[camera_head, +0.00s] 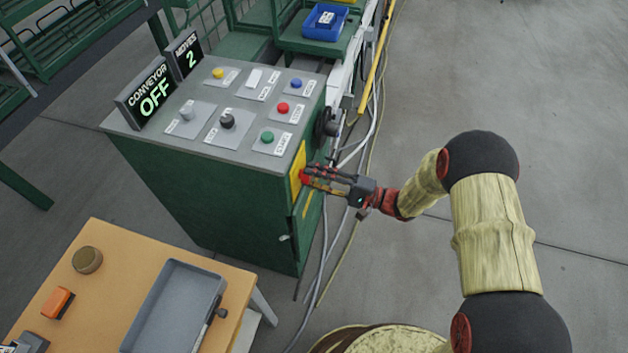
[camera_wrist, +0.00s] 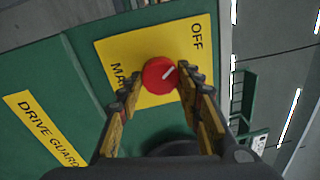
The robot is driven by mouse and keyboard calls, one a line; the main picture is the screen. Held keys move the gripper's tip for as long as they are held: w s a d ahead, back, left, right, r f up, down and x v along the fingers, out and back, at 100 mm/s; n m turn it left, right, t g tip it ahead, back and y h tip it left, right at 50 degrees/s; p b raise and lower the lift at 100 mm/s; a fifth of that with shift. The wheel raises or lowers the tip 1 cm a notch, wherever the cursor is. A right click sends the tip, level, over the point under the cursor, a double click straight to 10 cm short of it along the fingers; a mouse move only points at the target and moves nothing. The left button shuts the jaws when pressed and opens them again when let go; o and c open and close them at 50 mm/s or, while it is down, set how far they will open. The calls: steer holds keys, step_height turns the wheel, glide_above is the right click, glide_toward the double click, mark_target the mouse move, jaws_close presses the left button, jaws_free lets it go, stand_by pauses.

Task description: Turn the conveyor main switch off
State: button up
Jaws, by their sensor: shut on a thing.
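The main switch is a round red knob (camera_wrist: 159,75) with a white pointer line, on a yellow plate (camera_wrist: 115,50) fixed to the side of the green cabinet (camera_head: 205,190). The plate reads "OFF" and part of "MA...". The pointer line slants up and right in the wrist view, towards the "OFF" side. My gripper (camera_wrist: 157,82) is shut on the red knob, one finger on each side. In the head view my gripper (camera_head: 306,178) reaches the cabinet's right side and partly hides the knob. The conveyor display (camera_head: 150,95) reads "OFF".
A second display (camera_head: 186,54) shows "2". Several buttons and knobs sit on the cabinet top (camera_head: 225,138). A black handwheel (camera_head: 326,123) projects near my gripper. Cables (camera_head: 325,240) run along the floor. A table (camera_head: 95,240) with a grey tray (camera_head: 160,315) stands at lower left. Floor on the right is clear.

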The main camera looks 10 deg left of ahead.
steer(key=shift+n+b, duration=0.3)
steer(key=shift+n, duration=0.4)
steer(key=o, duration=1.2)
steer(key=shift+c, duration=0.2)
steer(key=shift+d, duration=0.1)
steer(key=s+d+f, duration=0.1)
steer(key=d, duration=1)
steer(key=shift+d, duration=0.35)
